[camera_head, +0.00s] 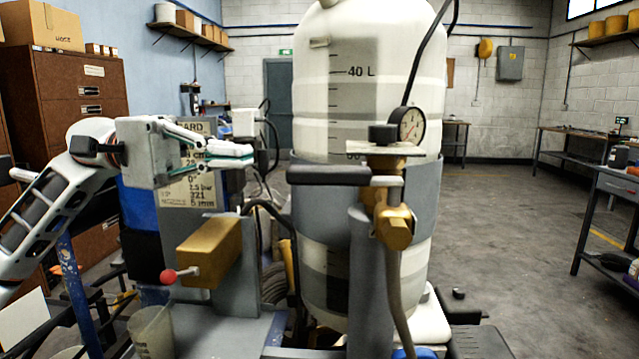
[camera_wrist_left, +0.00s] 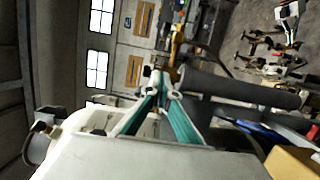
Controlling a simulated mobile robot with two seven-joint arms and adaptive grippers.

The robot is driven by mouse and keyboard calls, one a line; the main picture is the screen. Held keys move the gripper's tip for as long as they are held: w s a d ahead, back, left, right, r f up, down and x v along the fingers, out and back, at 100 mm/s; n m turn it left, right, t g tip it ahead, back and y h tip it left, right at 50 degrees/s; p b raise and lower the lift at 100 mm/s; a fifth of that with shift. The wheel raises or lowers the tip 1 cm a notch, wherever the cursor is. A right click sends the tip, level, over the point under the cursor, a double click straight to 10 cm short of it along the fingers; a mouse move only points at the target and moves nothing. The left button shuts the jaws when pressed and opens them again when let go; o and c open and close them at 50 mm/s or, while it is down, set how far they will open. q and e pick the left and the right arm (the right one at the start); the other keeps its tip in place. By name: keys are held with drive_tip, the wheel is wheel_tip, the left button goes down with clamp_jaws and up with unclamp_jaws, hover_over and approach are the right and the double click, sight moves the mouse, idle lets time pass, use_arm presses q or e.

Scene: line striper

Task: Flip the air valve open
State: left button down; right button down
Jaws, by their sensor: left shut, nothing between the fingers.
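A brass valve (camera_head: 394,225) stands in front of the white tank, below a round pressure gauge (camera_head: 411,125). A black-gripped lever (camera_head: 328,174) with a grey metal end runs left from the valve, roughly level. In the left wrist view a dark bar that looks like this lever (camera_wrist_left: 240,90) lies just beyond my fingers, with brass (camera_wrist_left: 177,45) near its end. My left gripper (camera_head: 246,154) is shut and empty, left of the lever's free end and slightly higher, pointing right. Its teal fingers (camera_wrist_left: 162,88) meet at the tips in the wrist view. I cannot tell the depth gap to the lever.
The white tank (camera_head: 350,100) stands behind the valve. A brass-coloured box (camera_head: 210,252) with a red-knobbed lever (camera_head: 168,276) sits below my left gripper. A label plate (camera_head: 190,195) is behind the gripper. Hoses run near the tank. Open floor (camera_head: 500,210) lies to the right.

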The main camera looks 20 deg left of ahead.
sight(300, 169)
use_arm(q)
drive_tip(key=shift+s+r, duration=0.1)
drive_tip(key=shift+s, duration=0.15)
drive_tip(key=shift+d, duration=0.1)
drive_tip(key=s+d, duration=0.1)
drive_tip(key=d, duration=0.2)
drive_tip(key=d+p, duration=0.1)
drive_tip(key=d, duration=0.3)
drive_tip(key=s+d+p, duration=0.1)
drive_tip(key=d, duration=0.2)
drive_tip(key=shift+s+d, duration=0.45)
drive_tip(key=shift+s, duration=0.2)
drive_tip(key=shift+d, duration=0.1)
